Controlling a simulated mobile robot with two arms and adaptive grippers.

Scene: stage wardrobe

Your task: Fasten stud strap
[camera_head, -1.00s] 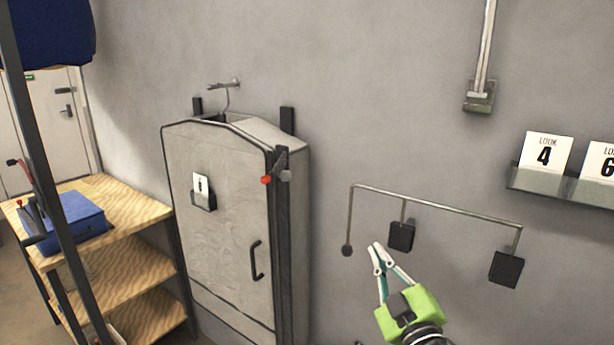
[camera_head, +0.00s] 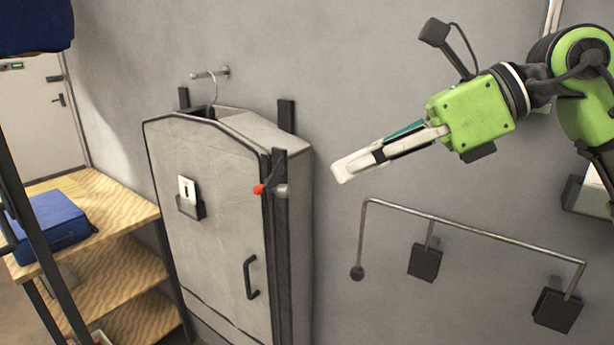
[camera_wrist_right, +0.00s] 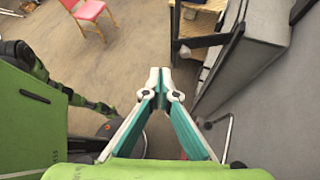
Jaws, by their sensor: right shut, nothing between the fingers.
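A grey garment bag (camera_head: 215,210) with dark edging hangs on the wall from a hook. A short strap with a red tip (camera_head: 259,189) is at its right front edge, beside a grey stud-like knob (camera_head: 281,190). I cannot tell whether the strap is fastened on the knob. My right gripper (camera_head: 342,172) points left, in the air to the right of the knob and apart from it. Its fingertips (camera_wrist_right: 160,74) are together and empty. The bag (camera_wrist_right: 245,65) shows at the right of the wrist view; strap and knob are not clear there. My left gripper is not in view.
A bent metal rail (camera_head: 475,231) with black pads is on the wall below my right gripper. A wooden shelf unit (camera_head: 100,205) with a blue box (camera_head: 52,226) stands left of the bag. A red chair (camera_wrist_right: 90,11) stands on open floor.

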